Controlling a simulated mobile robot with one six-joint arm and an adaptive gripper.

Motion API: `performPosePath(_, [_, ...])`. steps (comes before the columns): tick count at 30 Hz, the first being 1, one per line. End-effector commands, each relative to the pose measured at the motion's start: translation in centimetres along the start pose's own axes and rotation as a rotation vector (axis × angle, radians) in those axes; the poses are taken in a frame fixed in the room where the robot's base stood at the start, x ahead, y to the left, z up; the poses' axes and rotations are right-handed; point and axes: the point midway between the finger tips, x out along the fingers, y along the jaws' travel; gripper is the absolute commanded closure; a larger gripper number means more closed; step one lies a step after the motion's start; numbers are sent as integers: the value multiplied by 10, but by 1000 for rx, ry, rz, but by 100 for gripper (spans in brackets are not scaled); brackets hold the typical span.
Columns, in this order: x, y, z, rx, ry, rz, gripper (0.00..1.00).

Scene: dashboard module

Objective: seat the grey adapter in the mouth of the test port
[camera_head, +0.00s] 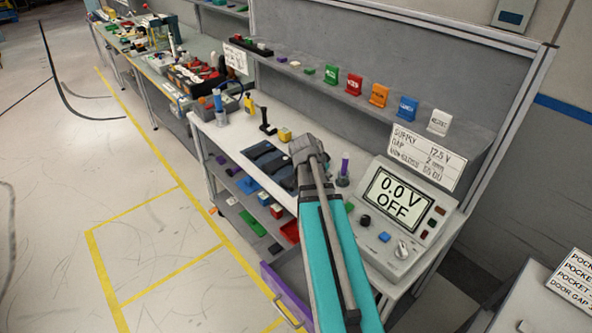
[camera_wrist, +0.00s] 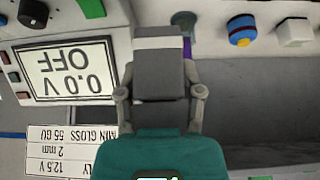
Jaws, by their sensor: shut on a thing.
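My gripper (camera_head: 308,152) is over the bench, its grey jaws at the end of my teal arm. No mouth of a test port can be told clearly in either view. A small grey stand with a purple upright (camera_head: 344,168) is just right of my gripper in the head view. The purple part (camera_wrist: 187,48) also shows beside the jaws in the wrist view.
A power supply (camera_head: 440,205) reading 0.0 V OFF stands to the right on the white bench. Dark trays (camera_head: 265,155), a yellow block (camera_head: 285,134) and a black upright (camera_head: 266,118) are to the left. A shelf of coloured tags (camera_head: 379,94) runs behind.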

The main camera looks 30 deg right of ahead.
Motion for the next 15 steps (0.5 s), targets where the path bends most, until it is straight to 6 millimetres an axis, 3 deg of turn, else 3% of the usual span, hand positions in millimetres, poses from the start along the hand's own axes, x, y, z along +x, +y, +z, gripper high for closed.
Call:
performPosePath(8, [10, -13, -2, -1, 0, 0, 98])
performPosePath(15, [36, -46, -9, -1, 0, 0, 98])
